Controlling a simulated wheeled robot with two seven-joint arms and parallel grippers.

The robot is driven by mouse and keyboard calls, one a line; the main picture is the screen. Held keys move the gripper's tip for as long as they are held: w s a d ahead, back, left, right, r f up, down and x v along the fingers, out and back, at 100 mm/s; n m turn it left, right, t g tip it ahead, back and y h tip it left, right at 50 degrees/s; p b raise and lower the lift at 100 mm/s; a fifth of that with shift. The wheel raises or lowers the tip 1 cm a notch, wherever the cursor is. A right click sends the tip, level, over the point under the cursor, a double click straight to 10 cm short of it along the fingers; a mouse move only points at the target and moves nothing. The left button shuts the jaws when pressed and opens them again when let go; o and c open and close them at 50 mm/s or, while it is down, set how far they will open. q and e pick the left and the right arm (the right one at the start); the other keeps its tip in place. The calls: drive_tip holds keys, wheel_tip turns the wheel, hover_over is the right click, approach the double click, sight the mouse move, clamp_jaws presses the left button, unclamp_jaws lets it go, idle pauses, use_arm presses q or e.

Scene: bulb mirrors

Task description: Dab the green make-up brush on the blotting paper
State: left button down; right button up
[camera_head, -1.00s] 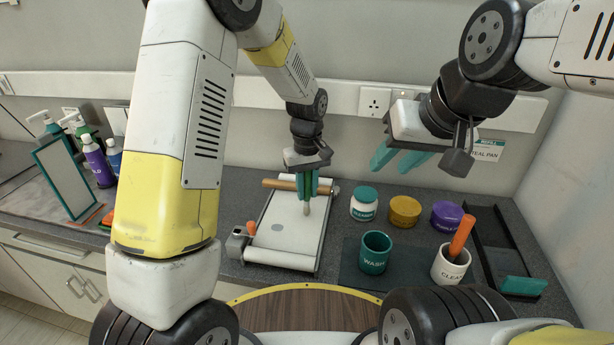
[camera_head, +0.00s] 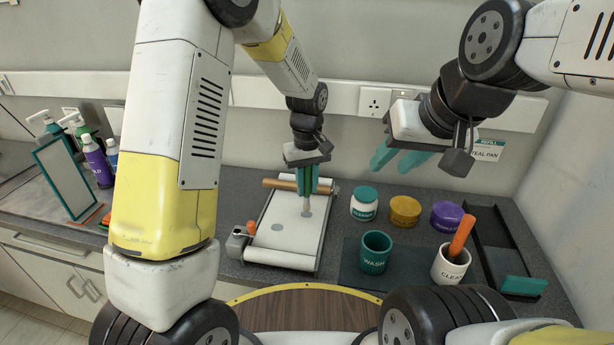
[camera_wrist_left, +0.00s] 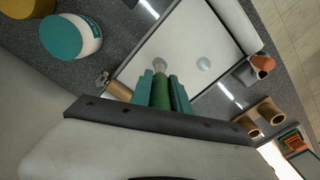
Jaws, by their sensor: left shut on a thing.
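The green make-up brush (camera_head: 307,189) is upright in my left gripper (camera_head: 307,183), bristles down. The gripper is shut on its green handle, which also shows between the teal fingers in the left wrist view (camera_wrist_left: 162,92). The pale bristle tip appears to touch the white blotting paper (camera_head: 290,245), with a grey patch around it. A separate round grey spot lies on the paper nearer the front left; it also shows in the wrist view. My right gripper (camera_head: 397,160) is open and empty, raised above the jars at the right.
A teal WASH cup (camera_head: 375,252) and a white CLEAN cup (camera_head: 451,264) with an orange-handled brush stand right of the paper board. Three lidded jars stand behind them. A mirror (camera_head: 66,178) and bottles stand at the left. A wooden roller (camera_head: 284,185) crosses the board's back.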

use_arm(q)
drive_tip(key=shift+r, duration=2.75)
